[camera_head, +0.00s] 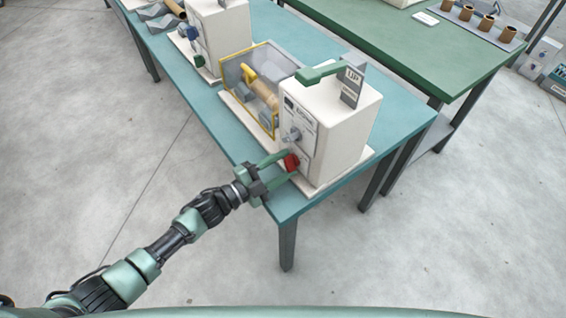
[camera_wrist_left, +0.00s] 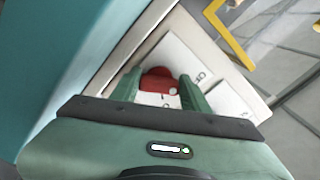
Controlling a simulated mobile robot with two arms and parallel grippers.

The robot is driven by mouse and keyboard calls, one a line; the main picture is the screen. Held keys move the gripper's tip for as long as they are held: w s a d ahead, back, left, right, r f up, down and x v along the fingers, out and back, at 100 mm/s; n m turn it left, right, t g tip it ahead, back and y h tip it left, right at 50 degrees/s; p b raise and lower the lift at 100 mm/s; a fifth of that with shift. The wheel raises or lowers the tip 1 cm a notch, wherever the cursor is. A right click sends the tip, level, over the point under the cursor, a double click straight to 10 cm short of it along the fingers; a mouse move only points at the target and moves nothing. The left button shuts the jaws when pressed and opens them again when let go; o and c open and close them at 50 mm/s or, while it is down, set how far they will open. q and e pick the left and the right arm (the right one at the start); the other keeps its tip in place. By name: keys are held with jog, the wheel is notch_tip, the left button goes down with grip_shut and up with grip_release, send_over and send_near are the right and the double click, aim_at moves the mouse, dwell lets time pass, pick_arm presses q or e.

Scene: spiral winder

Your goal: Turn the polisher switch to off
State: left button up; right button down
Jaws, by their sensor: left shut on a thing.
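The polisher (camera_head: 325,122) is a white box-shaped machine near the corner of the teal table. Its red switch (camera_head: 291,161) is low on the front panel, below a grey knob (camera_head: 293,134). My left gripper (camera_head: 284,164) reaches in from the left with its green fingers shut on the red switch. In the left wrist view the red switch (camera_wrist_left: 158,80) shows between the two fingertips (camera_wrist_left: 160,88), against the white panel (camera_wrist_left: 180,60). Part of the switch and its markings are hidden by the fingers, so I cannot read its setting. My right gripper is not in view.
A yellow-framed clear guard (camera_head: 252,75) stands beside the polisher. A green lever and an "UP" sign (camera_head: 352,85) top the machine. Another white machine (camera_head: 220,35) stands farther back on the teal table (camera_head: 190,85). A green table (camera_head: 425,55) lies behind. The floor in front is clear.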

pick_arm(q)
jog(key=shift+f+n, duration=0.1)
jog(key=shift+n, duration=0.5)
jog(key=o, duration=1.4)
jog(key=shift+c, duration=0.2)
jog(key=shift+a, duration=0.1)
jog(key=b+v, duration=0.1)
jog(key=v, duration=0.6)
jog(key=shift+s+a, duration=0.25)
